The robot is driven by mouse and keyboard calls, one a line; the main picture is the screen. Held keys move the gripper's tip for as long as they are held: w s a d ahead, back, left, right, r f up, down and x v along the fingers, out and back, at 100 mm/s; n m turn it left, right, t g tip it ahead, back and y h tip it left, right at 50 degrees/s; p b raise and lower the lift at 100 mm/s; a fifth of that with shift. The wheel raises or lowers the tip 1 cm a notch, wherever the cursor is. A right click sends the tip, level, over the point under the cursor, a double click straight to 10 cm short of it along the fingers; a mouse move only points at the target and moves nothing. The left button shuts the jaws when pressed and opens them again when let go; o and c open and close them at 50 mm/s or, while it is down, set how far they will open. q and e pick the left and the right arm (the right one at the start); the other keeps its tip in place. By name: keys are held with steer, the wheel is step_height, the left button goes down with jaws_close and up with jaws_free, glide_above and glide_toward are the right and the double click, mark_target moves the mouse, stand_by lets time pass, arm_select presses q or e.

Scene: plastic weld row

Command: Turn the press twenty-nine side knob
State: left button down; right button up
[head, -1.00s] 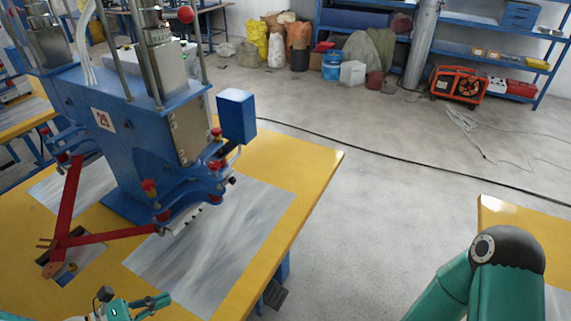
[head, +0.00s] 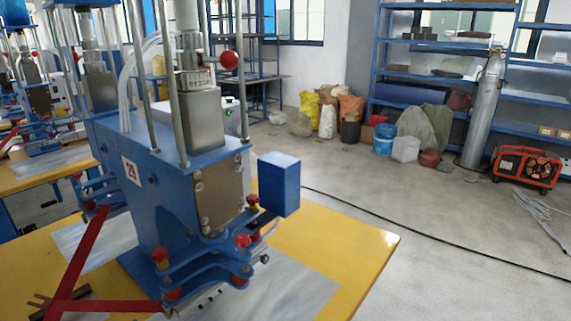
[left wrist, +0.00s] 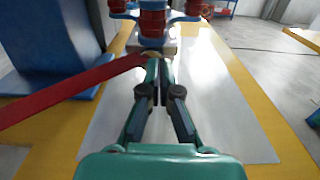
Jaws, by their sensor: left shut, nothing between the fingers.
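Press twenty-nine (head: 190,130) is a blue machine with a "29" label (head: 131,171) on its side, standing on a yellow table. Red knobs, some with yellow, sit low around it; one red knob (head: 242,241) is at its front corner. A red ball (head: 229,60) is higher up. I cannot tell which is the side knob. In the left wrist view, my left gripper (left wrist: 158,72) is shut and empty, pointing toward a stacked red knob (left wrist: 152,22) on blue brackets at the top. Contact is not clear. My right gripper is not in view.
A red bar frame (head: 85,255) reaches out from the press and crosses left of my gripper in the wrist view (left wrist: 75,90). A blue box (head: 279,184) juts from the press. The yellow table edge (head: 385,250) borders open grey floor. Shelves and bags stand behind.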

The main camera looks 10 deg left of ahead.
mark_target(168, 306)
arm_select(q)
steer(key=x, duration=0.6)
steer(key=shift+d+f, duration=0.1)
steer(key=shift+f, duration=0.1)
steer(key=shift+w+d+r, duration=0.1)
steer(key=shift+w+d, duration=0.15)
steer(key=shift+w, duration=0.1)
steer(key=shift+r, duration=0.1)
steer(key=shift+w+d, duration=0.15)
steer(key=shift+w, duration=0.1)
